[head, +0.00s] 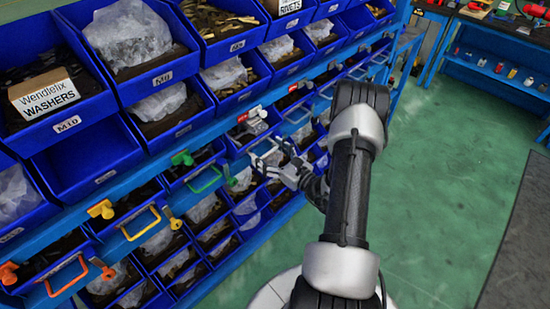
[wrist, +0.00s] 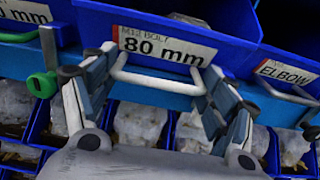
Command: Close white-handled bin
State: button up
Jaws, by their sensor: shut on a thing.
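The white-handled bin (wrist: 190,25) is blue and carries an "M12 BOLT 80 mm" label at the top of the wrist view. Its white bar handle (wrist: 155,82) hangs below the label. My gripper (wrist: 160,64) has its fingers spread wide, one at each end of the handle, and is shut on it. In the head view my gripper (head: 265,156) is at the front of the middle bin row, partly in front of this bin. How far the bin stands out from its row is hard to tell.
Bins with orange (head: 68,278), yellow (head: 140,224) and green (head: 205,180) handles lie to the left in the same row. An "ELBOW" bin (wrist: 285,68) is close on the right. Filled bins sit above and below. Green floor (head: 440,180) is open to the right.

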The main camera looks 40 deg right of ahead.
jog(key=o, duration=1.3)
jog(key=shift+r, duration=0.15)
jog(key=shift+o, duration=0.8)
jog(key=shift+s+d, duration=0.1)
jog(key=shift+s, duration=0.1)
jog(key=shift+o, duration=0.5)
jog(key=s, duration=1)
jog(key=shift+s+d, duration=0.25)
jog(key=shift+d, duration=0.1)
jog(key=shift+s, duration=0.65)
jog(key=shift+c, duration=0.5)
